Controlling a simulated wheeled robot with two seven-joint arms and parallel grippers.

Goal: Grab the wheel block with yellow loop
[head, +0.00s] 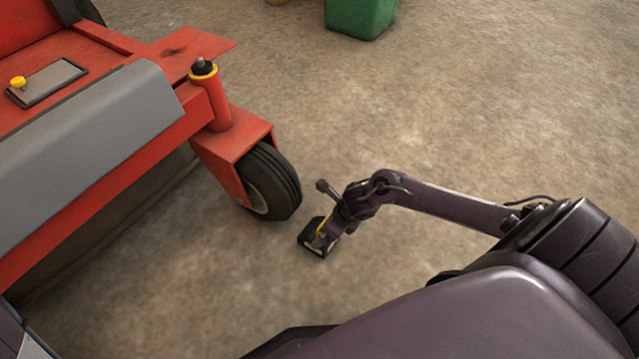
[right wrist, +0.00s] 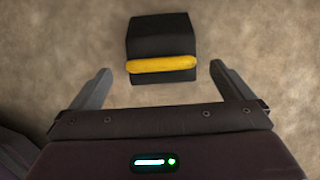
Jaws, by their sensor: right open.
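The wheel block (head: 312,244) is a small black block on the concrete floor, just right of and nearer than the red machine's front wheel. Its yellow loop (head: 323,226) shows beside my right gripper (head: 330,235). In the right wrist view the black wheel block (right wrist: 160,38) lies straight ahead, with the yellow loop (right wrist: 162,64) running across its near side. My right gripper (right wrist: 165,85) is open and empty, one finger on each side of the block's near end. I cannot tell whether the fingers are level with the loop. My left gripper is not in view.
The red machine (head: 30,85) with a grey panel fills the left side. Its black front wheel (head: 268,182) stands close to the block. A green bin (head: 360,18) stands at the top.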

